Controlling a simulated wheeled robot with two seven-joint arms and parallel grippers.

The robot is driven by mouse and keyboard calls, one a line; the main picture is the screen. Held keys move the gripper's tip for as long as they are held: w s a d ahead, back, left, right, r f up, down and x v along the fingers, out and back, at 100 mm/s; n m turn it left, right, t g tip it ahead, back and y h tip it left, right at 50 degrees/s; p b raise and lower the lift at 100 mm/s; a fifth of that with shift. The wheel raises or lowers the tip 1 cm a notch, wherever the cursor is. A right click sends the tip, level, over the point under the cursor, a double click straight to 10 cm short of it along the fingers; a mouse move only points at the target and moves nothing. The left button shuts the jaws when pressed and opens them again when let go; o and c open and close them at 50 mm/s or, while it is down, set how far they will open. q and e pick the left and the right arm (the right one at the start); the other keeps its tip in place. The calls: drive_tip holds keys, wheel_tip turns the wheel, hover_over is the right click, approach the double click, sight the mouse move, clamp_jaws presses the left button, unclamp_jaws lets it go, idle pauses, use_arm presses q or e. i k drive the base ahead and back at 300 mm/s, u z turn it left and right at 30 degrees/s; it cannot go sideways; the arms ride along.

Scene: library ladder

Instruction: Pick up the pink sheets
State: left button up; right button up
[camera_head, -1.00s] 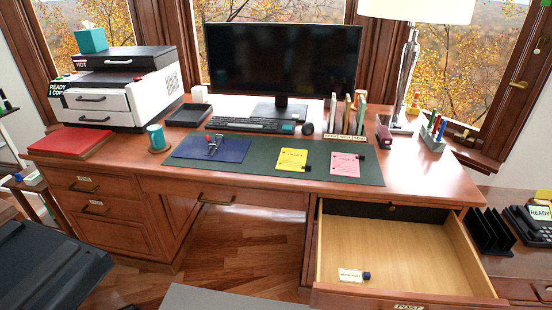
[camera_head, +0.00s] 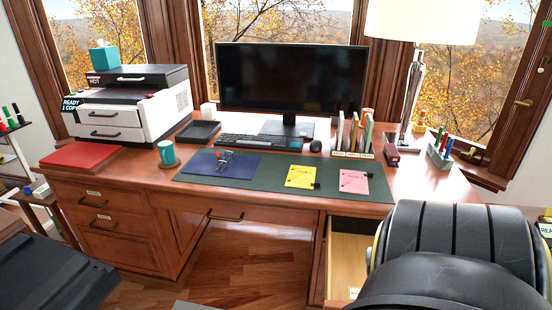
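The pink sheets (camera_head: 354,182) lie flat on the right part of the dark green desk mat (camera_head: 258,195), with a small black object at their upper right corner. The yellow sheets (camera_head: 300,176) lie just left of them, apart, also with a small black object at their edge. A dark arm link of mine fills the lower right, to the right of and below the pink sheets. Neither of my grippers shows in this view.
A file sorter (camera_head: 352,140) and red stapler (camera_head: 391,155) stand behind the pink sheets. The blue folder (camera_head: 219,167) and teal mug (camera_head: 167,153) are at left. Bare desk (camera_head: 420,183) lies right of the mat.

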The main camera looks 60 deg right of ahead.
sight(357, 180)
drive_tip(key=u, duration=0.9)
drive_tip(key=k, duration=2.25)
drive_tip(key=z, duration=1.1)
